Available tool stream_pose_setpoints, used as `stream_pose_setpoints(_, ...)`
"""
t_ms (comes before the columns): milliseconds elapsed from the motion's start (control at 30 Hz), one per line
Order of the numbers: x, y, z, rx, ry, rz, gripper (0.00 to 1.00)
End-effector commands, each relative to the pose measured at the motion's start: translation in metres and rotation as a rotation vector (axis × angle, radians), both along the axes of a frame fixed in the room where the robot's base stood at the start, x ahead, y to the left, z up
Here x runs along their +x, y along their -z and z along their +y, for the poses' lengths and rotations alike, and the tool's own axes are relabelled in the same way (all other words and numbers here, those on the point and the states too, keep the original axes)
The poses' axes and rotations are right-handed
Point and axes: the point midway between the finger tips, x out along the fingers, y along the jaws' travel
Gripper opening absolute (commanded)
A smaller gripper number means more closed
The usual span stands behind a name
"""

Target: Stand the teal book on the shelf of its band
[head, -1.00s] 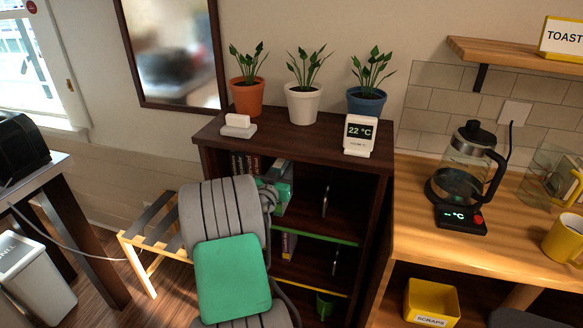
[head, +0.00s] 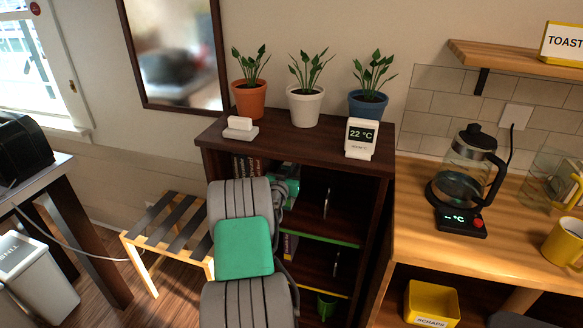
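The dark wooden bookcase (head: 375,215) stands in the middle, with a green band (head: 328,240) and a yellow band (head: 318,288) on its shelf edges. My arm reaches into its upper compartment from the front. My gripper (head: 282,193) is there at the left, mostly hidden behind my arm, and its fingers cannot be made out. A teal patch shows at the same place; I cannot tell whether it is the teal book or part of my gripper. Dark books (head: 246,166) stand at the far left of that compartment.
Thin upright dividers stand in the upper (head: 326,203) and middle (head: 336,263) compartments, with free room around them. A purple book (head: 290,246) stands in the middle compartment. Potted plants (head: 305,105) and a thermometer display (head: 360,138) top the bookcase. A slatted stool (head: 170,225) stands left.

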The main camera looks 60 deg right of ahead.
Motion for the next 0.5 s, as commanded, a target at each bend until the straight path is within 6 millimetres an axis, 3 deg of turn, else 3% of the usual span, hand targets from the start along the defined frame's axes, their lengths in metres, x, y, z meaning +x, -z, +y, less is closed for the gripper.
stream_pose_setpoints(200,-0.0001,-0.0006,0.0,0.0,0.0,0.0,0.5)
stream_pose_setpoints(500,0.0,-0.0046,0.0,0.0,0.0,0.0,0.51)
